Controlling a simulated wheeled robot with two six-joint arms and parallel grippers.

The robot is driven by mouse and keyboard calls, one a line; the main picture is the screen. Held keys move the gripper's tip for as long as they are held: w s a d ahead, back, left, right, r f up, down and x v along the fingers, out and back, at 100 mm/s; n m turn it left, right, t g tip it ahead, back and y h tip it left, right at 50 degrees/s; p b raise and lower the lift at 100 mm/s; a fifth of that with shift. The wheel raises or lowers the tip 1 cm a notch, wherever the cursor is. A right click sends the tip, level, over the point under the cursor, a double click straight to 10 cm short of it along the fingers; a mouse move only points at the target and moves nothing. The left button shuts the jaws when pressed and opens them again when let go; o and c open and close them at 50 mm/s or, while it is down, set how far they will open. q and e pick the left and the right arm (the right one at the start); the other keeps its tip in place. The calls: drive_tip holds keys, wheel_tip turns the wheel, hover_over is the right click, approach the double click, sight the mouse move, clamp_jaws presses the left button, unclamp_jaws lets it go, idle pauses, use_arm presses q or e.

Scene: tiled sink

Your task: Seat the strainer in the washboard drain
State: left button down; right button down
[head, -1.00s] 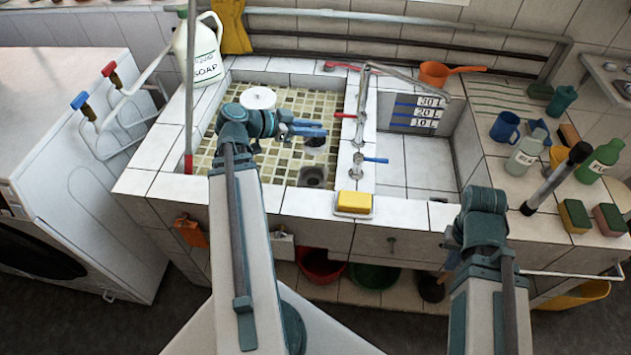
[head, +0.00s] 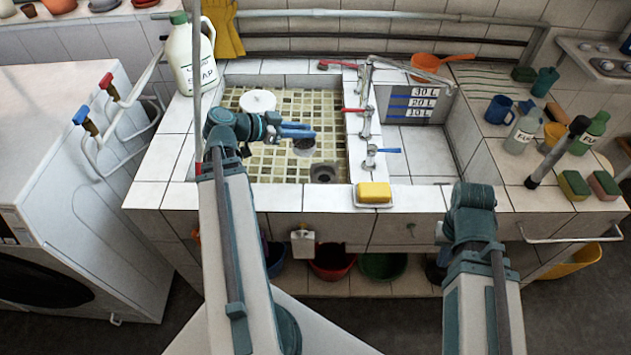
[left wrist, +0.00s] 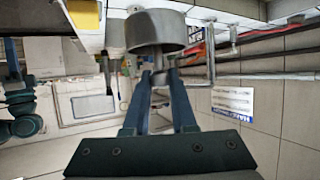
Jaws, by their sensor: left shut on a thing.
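The strainer (head: 303,147) is a grey metal cup. It hangs from my left gripper (head: 300,132), whose blue fingers are shut on it, over the left tiled basin (head: 270,165). In the left wrist view the strainer (left wrist: 157,32) sits at the fingertips (left wrist: 158,75). The dark drain (head: 323,173) is in the basin floor near its front right corner. In the head view the strainer shows up and left of the drain, apart from it. My right arm stands at the front of the counter; its fingers do not show.
A white round lid-like thing (head: 258,101) is at the basin's back left. A divider with taps (head: 366,150) bounds it on the right. Yellow soap (head: 374,192) lies on the front ledge. A soap jug (head: 193,60) and a thin upright pole (head: 197,100) stand left.

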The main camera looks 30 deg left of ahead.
use_arm(q)
drive_tip(key=w+f+m+g+h+b, duration=0.1)
drive_tip(key=w+f+b, duration=0.3)
drive_tip(key=f+b, duration=0.4)
drive_tip(key=w+d+f+m+g+h+b, duration=0.1)
drive_tip(key=w+f+m+h+b, duration=0.1)
drive_tip(key=w+f+b, duration=0.3)
wheel_tip(320, 180, down, 5)
drive_tip(key=b, duration=0.4)
drive_tip(key=shift+d+m+g, duration=0.3)
drive_tip(key=shift+m+g, duration=0.1)
wheel_tip(320, 180, down, 4)
drive_tip(key=b, duration=0.4)
drive_tip(key=shift+r, duration=0.15)
drive_tip(key=c, duration=0.7)
unclamp_jaws()
drive_tip(key=shift+c, duration=0.2)
